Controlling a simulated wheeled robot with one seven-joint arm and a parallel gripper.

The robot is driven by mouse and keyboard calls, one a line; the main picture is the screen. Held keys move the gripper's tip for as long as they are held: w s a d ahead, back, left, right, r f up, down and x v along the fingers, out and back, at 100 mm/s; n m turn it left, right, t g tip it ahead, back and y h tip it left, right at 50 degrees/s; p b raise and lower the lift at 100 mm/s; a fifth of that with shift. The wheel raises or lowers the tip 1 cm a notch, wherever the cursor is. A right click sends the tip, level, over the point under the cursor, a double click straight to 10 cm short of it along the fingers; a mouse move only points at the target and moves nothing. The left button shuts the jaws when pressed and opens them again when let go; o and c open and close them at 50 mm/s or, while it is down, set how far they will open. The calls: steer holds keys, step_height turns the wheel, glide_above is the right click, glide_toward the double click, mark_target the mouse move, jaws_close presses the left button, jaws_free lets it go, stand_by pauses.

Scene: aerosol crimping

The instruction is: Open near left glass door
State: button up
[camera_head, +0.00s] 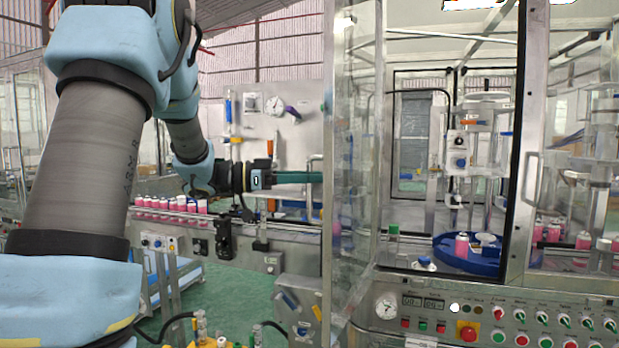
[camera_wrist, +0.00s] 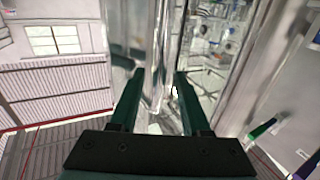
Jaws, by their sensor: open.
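The near left glass door (camera_head: 357,190) stands swung outward from the machine front, seen at a steep angle in the head view, with a metal frame post (camera_head: 328,240) along its left edge. My gripper (camera_head: 318,177) reaches in from the left, its dark green fingers level and ending at this post. In the wrist view my gripper (camera_wrist: 157,88) is open, with one finger on each side of a shiny upright edge and glass. Whether the fingers touch the door is not clear. The opening right of the door shows the machine inside.
Inside are a blue round tray (camera_head: 470,262) and pink cans (camera_head: 462,245). A control panel (camera_head: 480,318) with buttons runs below the opening. A conveyor with a row of pink cans (camera_head: 170,205) passes behind my arm. Green floor (camera_head: 220,300) shows at lower left.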

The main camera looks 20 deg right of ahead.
steer(key=w+a+b, duration=0.2)
steer(key=a+b, duration=0.2)
steer(key=a, duration=0.6)
steer(key=shift+a, duration=0.3)
